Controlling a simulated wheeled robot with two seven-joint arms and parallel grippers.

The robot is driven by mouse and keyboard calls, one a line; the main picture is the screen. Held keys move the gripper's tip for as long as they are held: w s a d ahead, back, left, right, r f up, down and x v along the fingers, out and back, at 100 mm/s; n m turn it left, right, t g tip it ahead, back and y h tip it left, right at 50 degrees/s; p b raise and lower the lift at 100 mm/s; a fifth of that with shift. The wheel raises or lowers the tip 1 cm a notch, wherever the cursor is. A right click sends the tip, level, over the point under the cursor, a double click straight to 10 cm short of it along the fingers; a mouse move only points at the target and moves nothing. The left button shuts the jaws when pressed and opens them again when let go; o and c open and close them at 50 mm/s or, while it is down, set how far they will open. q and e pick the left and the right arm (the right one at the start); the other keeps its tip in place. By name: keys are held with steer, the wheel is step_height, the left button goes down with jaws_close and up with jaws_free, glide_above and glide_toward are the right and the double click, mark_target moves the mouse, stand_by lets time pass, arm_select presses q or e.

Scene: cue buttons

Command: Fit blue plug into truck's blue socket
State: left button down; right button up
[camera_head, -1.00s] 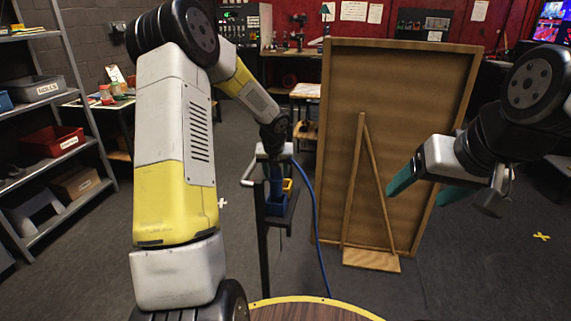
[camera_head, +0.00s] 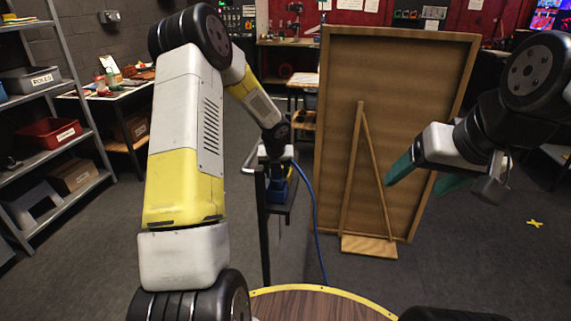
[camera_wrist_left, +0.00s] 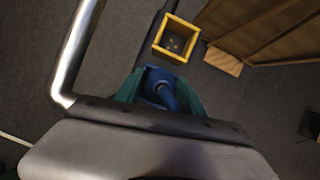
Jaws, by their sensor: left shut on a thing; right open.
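My left gripper (camera_head: 277,168) is shut on the blue plug (camera_wrist_left: 165,92), whose body shows between its green fingers in the left wrist view. In the head view it is over a dark stand on a post, where a blue part (camera_head: 277,190) shows under it. I cannot tell plug from blue socket there, nor whether they touch. A blue cable (camera_head: 317,225) hangs down to the right of the stand. A yellow square socket (camera_wrist_left: 176,39) lies just beyond the plug in the left wrist view. My right gripper (camera_head: 425,177) is open and empty, in front of the board.
A large brown board (camera_head: 410,130) with a wooden prop stands right of the stand. A bent metal bar (camera_wrist_left: 72,55) runs beside my left gripper. A shelf (camera_head: 70,150) with bins is at the left. A round table edge (camera_head: 320,290) is close in front.

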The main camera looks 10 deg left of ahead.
arm_select(q)
steer(key=shift+s+a+f, duration=0.1)
steer(key=shift+s+f, duration=0.15)
steer(key=shift+f, duration=0.3)
steer(key=shift+s+a+f, duration=0.1)
steer(key=shift+s+f, duration=0.15)
steer(key=shift+f, duration=0.3)
steer(key=c, duration=0.6)
jaws_free()
steer(key=shift+f, duration=0.1)
steer(key=shift+c, duration=0.2)
steer(key=v, duration=0.2)
steer(key=w+v, duration=0.1)
steer(key=v, duration=0.4)
steer(key=shift+r, duration=0.45)
steer(key=shift+s+d+r, duration=0.1)
steer(key=shift+d+r, duration=0.15)
steer(key=shift+r, duration=0.2)
steer(key=shift+d+r, duration=0.1)
